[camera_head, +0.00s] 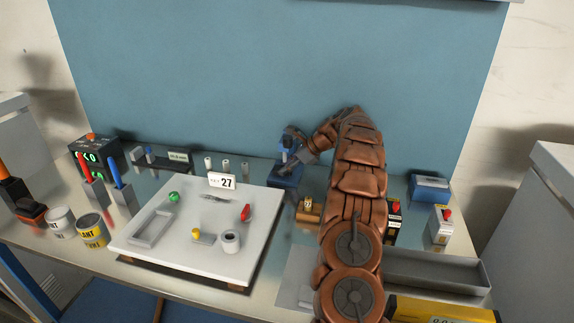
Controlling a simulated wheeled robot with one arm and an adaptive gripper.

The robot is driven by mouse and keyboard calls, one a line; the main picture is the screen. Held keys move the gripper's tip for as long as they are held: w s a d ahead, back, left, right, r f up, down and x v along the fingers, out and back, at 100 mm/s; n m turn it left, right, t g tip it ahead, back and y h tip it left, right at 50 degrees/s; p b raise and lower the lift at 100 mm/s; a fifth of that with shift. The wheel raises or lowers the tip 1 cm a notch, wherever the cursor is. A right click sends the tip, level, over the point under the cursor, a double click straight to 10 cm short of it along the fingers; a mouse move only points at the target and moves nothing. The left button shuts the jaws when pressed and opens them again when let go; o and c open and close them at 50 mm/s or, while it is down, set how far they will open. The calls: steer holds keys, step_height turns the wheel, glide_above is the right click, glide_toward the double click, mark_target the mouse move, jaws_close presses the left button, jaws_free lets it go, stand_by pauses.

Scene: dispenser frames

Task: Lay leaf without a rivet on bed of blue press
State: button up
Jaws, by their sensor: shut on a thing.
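The blue press (286,177) stands at the back of the bench, right of the white board, with a dark blue base and an upright head. My gripper (297,158) is at the press, reaching in from its right side. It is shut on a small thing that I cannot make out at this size. The fingers and part of the press overlap in the view, so I cannot tell whether they touch. No leaf shows clearly on the press bed. Small flat grey pieces (213,198) lie on the white board; I cannot tell whether they have rivets.
A grey trough (435,270) and a blue box (429,187) stand right of my arm.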

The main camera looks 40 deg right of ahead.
steer(key=shift+f, duration=0.15)
steer(key=o, duration=1.2)
steer(key=shift+d+r+b, duration=0.1)
steer(key=shift+r+b, duration=0.3)
steer(key=shift+r, duration=0.2)
steer(key=b+v, duration=0.1)
steer(key=v, duration=1.1)
steer(key=shift+s, duration=0.1)
steer(key=shift+s, duration=0.1)
